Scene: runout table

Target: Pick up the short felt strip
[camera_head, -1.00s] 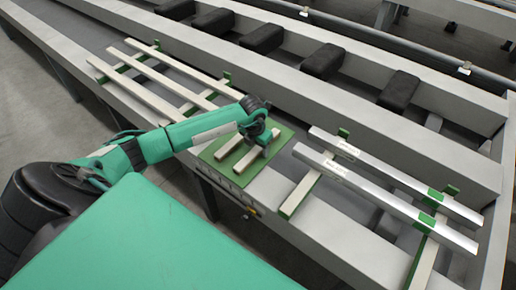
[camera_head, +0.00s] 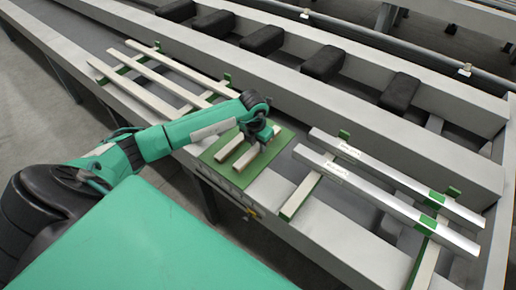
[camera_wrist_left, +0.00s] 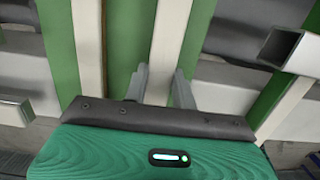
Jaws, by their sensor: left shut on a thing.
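Two short pale strips lie at the green mat (camera_head: 217,164) on the table's near ledge. The left one (camera_head: 229,147) lies on the mat. My left gripper (camera_head: 264,136) is over the right one, the felt strip (camera_head: 244,160). In the left wrist view my left gripper's fingers (camera_wrist_left: 160,86) are shut on this strip (camera_wrist_left: 172,35), one on each side. The other strip also shows there (camera_wrist_left: 88,45), to the left and apart from the fingers. I cannot tell whether the held strip is clear of the mat. My right gripper is not in view.
Two silver bars (camera_head: 385,195) lie across pale, green-ended supports to the right of the mat. Long pale strips (camera_head: 160,90) lie on similar supports to the left. Black blocks (camera_head: 323,62) line the trough behind.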

